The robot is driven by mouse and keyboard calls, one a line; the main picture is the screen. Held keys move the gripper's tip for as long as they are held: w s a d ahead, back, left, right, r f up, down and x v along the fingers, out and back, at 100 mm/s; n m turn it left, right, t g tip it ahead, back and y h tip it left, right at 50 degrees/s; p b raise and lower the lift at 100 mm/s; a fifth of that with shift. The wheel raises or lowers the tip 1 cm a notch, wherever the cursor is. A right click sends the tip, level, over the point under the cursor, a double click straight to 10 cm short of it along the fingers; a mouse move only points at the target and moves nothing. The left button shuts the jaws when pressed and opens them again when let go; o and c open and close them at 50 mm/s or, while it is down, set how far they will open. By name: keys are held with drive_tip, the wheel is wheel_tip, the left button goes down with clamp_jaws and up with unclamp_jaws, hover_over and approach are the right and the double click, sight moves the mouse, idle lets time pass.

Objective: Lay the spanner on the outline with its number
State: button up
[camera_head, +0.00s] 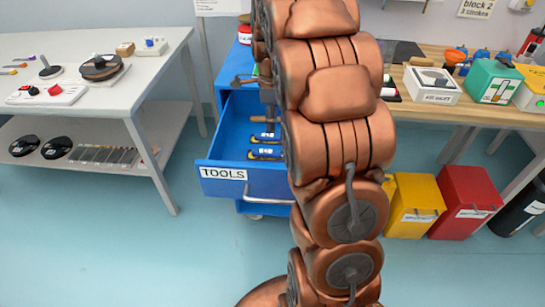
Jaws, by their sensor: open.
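The blue drawer marked TOOLS (222,173) stands pulled out of the blue cabinet (226,97). In it lie two dark tool shapes with yellow and white marks, a farther one (265,138) and a nearer one (264,153). I cannot tell whether they are tools or outlines, and cannot read their numbers. A brown handle-like piece (263,119) shows at the drawer's back. I cannot make out a spanner for certain. My gripper (268,104) is open, above the back of the drawer, mostly hidden behind my copper arm. The drawer's right part is hidden too.
A white table (110,118) with small parts and a lower shelf stands at the left. A wooden bench (430,108) with boxes is at the right. A yellow bin (414,207) and a red bin (464,203) stand below it. The floor in front is clear.

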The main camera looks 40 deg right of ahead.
drive_tip(key=s+a+n, duration=0.7)
drive_tip(key=s+n, duration=0.1)
drive_tip(key=s, duration=0.2)
drive_tip(key=s+a+r+n+g, duration=0.1)
drive_tip(key=s+a+n, duration=0.6)
drive_tip(key=s+n, duration=0.2)
drive_tip(key=s+a+n, duration=0.7)
drive_tip(key=s+n, duration=0.2)
drive_tip(key=s, duration=0.2)
drive_tip(key=shift+s+r+g, duration=0.15)
drive_tip(key=shift+s+g, duration=0.05)
drive_tip(key=shift+g, duration=0.2)
wheel_tip(320, 180, up, 9)
drive_tip(key=p, duration=0.9)
